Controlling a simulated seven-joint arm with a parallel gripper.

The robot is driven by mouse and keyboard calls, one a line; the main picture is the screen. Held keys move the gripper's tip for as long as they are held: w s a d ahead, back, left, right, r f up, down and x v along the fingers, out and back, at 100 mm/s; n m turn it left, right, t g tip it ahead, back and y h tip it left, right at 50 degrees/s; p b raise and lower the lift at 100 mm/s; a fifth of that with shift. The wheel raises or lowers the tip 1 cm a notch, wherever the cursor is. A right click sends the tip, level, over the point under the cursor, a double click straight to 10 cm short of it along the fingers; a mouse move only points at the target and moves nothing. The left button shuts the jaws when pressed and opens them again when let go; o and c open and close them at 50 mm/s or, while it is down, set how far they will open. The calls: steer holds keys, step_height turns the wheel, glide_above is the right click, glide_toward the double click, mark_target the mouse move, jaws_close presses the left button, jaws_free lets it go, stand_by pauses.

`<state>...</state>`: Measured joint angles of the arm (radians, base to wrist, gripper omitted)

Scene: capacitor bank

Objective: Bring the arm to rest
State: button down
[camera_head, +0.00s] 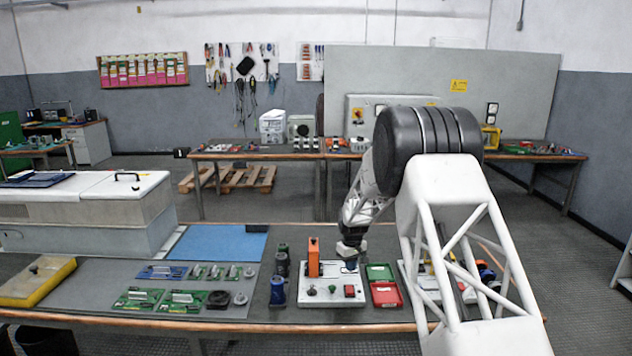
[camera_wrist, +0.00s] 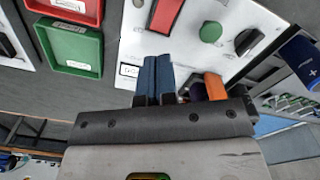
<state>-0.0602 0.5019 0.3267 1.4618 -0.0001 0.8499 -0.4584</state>
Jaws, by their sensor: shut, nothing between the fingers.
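My gripper (camera_head: 350,266) is over the right part of the white panel (camera_head: 318,292) on the workbench. In the wrist view its two blue fingers (camera_wrist: 157,78) are side by side, shut with nothing between them, above the panel's edge. The panel carries an orange block (camera_head: 313,257), a dark knob, a green button (camera_wrist: 211,32) and a red switch (camera_head: 349,290). The fingertips look close to the panel; whether they touch it I cannot tell.
A green tray (camera_head: 379,271) and a red tray (camera_head: 386,293) stand right of the panel. Dark and blue cylinders (camera_head: 278,290) stand left of it. Green circuit boards (camera_head: 138,298) lie further left, near a blue mat (camera_head: 218,243). The space above the bench's left side is free.

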steer(key=s+d+r+m+t, duration=0.1)
steer(key=s+d+r+m, duration=0.1)
steer(key=s+r, duration=1.2)
steer(key=s+d+r+m, duration=0.1)
steer(key=s+d+r, duration=0.1)
steer(key=s+r, duration=1.15)
steer(key=s+d+m+t, duration=0.1)
steer(key=s+d+m, duration=0.1)
steer(key=s, duration=3.5)
steer(key=shift+s+r+m+t, duration=0.15)
steer(key=shift+s+m+t, duration=0.15)
steer(key=shift+m, duration=0.3)
